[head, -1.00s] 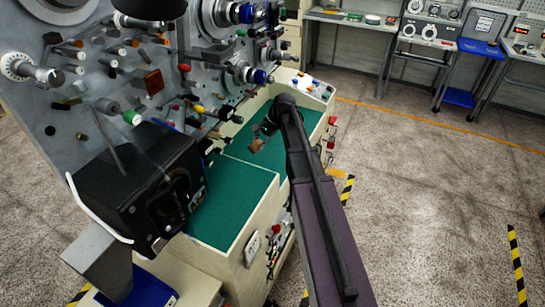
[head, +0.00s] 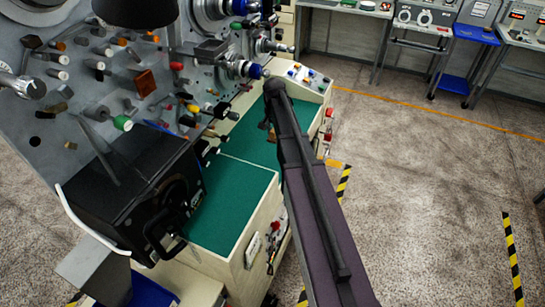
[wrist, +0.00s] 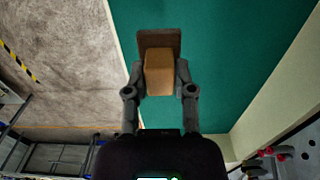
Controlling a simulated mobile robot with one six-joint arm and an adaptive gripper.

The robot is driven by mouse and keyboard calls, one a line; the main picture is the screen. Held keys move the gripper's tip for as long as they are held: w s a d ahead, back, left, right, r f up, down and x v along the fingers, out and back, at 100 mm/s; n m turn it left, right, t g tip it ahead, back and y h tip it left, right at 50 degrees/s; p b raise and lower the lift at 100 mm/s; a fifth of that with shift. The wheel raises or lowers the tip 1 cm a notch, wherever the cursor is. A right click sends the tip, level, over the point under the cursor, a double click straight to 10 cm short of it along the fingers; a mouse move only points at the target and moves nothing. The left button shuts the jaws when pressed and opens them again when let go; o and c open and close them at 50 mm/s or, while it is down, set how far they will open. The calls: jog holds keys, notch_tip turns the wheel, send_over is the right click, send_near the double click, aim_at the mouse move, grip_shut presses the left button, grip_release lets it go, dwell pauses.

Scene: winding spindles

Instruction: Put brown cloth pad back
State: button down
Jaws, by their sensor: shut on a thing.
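The brown cloth pad (wrist: 159,72) is between the fingers of my gripper (wrist: 160,82) in the wrist view. It has a tan, block-like front part and a darker brown, flat part (wrist: 158,39) behind it. Both fingers touch its sides. Behind it is the green work surface (wrist: 215,50); I cannot tell whether the pad touches it. In the head view my arm hides most of the gripper, and only a small brown bit (head: 271,136) shows left of the arm, over the far part of the green top (head: 232,205).
The grey panel (head: 75,118) with pegs and knobs stands left of the green top. A black box-like unit (head: 130,185) juts over its near left. A small control panel (head: 309,78) is at the far end. Open floor (head: 420,180) lies to the right.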

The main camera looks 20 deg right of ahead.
jog(key=shift+f, duration=0.1)
notch_tip(320, 180, down, 6)
jog(key=b, duration=0.6)
dwell(0.3)
jog(key=shift+f+b, duration=1.95)
jog(key=shift+b, duration=0.05)
jog(key=shift+f, duration=0.1)
jog(key=shift+c, duration=2.3)
grip_release()
notch_tip(320, 180, up, 12)
jog(key=p, duration=1.2)
